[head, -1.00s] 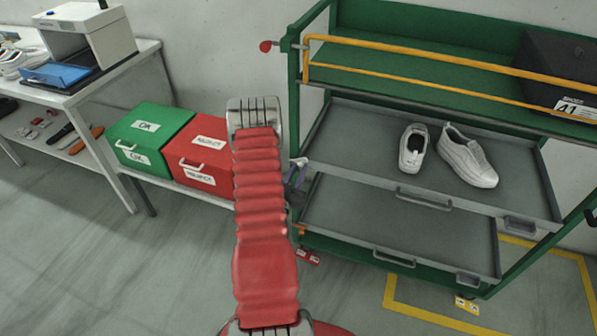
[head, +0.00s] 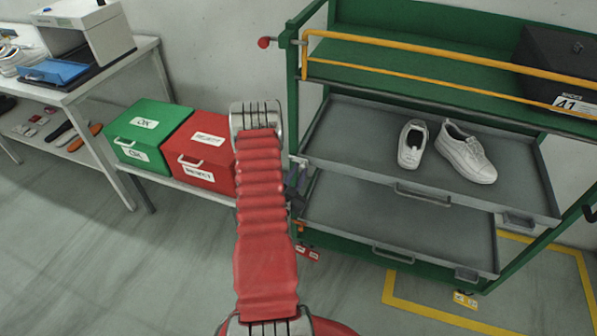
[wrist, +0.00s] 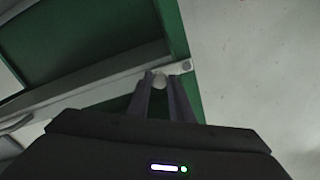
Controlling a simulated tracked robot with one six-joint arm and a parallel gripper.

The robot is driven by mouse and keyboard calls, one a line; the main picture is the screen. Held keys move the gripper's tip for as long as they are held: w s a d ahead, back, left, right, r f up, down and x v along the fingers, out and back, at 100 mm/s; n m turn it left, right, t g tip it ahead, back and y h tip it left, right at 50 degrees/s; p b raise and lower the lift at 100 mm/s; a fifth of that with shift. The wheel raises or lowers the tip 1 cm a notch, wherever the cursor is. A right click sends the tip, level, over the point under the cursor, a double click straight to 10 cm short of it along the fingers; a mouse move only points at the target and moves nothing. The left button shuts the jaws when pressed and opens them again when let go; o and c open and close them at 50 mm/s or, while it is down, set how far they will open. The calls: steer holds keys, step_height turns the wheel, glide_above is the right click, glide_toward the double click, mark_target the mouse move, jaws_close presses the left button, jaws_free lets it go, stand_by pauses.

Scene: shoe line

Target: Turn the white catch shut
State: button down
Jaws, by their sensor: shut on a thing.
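The white catch (wrist: 160,81) shows as a small pale knob between my fingertips in the wrist view, beside the green corner post of the rack. A pale bar with a round disc (wrist: 187,67) lies just beyond it. My gripper (wrist: 161,88) has a dark finger on either side of the knob and is shut on it. In the head view my gripper (head: 295,178) is at the left front post, near the corner of the upper grey tray (head: 340,130). My red arm partly covers that area, and the catch's turn angle cannot be told.
The green rack (head: 293,100) has a yellow rail (head: 420,53) and a red knob (head: 264,43) above. White shoes (head: 465,155) lie on the upper tray, above a lower tray (head: 380,210). Green (head: 150,132) and red (head: 203,158) boxes stand left. The floor in front is clear.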

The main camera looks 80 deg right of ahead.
steer(key=shift+s+f, duration=0.1)
steer(key=c, duration=1.6)
jaws_free()
steer(key=shift+o, duration=0.2)
steer(key=shift+a, duration=0.1)
steer(key=w+a, duration=0.1)
steer(key=a, duration=1.2)
steer(key=shift+w+a, duration=0.2)
steer(key=shift+a, duration=0.1)
